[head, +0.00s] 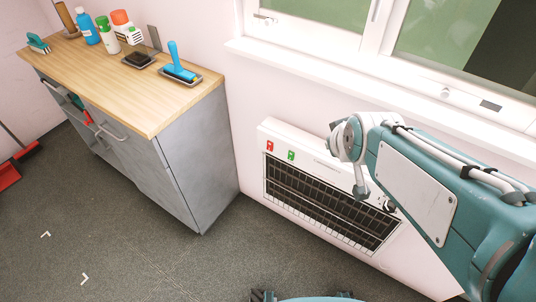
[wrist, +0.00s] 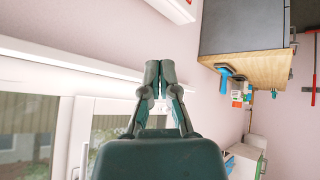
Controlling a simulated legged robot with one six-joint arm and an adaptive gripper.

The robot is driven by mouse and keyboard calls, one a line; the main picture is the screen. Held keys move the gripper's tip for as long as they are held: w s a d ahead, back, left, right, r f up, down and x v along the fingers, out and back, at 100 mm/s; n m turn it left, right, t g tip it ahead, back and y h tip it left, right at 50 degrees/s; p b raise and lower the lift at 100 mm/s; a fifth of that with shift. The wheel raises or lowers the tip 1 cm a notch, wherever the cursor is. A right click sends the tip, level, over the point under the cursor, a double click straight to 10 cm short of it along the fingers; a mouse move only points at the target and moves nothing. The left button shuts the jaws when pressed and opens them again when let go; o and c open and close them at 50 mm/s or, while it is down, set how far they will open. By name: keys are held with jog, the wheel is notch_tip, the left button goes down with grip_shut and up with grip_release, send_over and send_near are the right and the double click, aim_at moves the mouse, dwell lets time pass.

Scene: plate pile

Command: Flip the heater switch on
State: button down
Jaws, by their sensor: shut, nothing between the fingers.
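The white wall heater (head: 315,150) has a dark grille and hangs low on the wall under the window. A red switch (head: 270,147) and a green switch (head: 291,155) sit on its upper left front; their on or off positions are too small to tell. In the wrist view a corner of the heater (wrist: 178,9) shows at the top edge. My gripper (wrist: 160,68) is shut and empty, its fingertips together, apart from the heater.
The window sill (head: 300,62) juts out above the heater. The floor (head: 130,245) in front is mostly clear. A red dustpan (head: 8,174) lies far left.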

jog(key=w+a+f+n+t+y, duration=0.15)
jog(key=w+a+f+n, duration=0.25)
jog(key=w+f, duration=0.4)
jog(key=w+a+f+n+t, duration=0.3)
jog(key=w+a+f+n, duration=0.15)
jog(key=w+f, duration=0.35)
jog(key=s+a+f+n+t+y, duration=0.1)
jog(key=a+f+n+t, duration=0.1)
jog(key=f, duration=0.6)
jog(key=s+a+f+n+t+y, duration=0.1)
jog(key=s+a+f+n+t, duration=0.1)
jog(key=f+n, duration=0.3)
notch_tip(320, 180, down, 5)
jog(key=shift+a+r, duration=0.2)
jog(key=shift+a, duration=0.55)
send_near(270, 146)
jog(key=w+a+f, duration=0.2)
jog(key=w+a, duration=0.1)
jog(key=a, duration=0.2)
jog(key=w, duration=0.1)
jog(key=w+d, duration=0.1)
jog(key=w, duration=0.1)
jog(key=shift+w+d+f, duration=0.2)
jog(key=shift+w+d, duration=0.2)
jog(key=shift+w, duration=0.15)
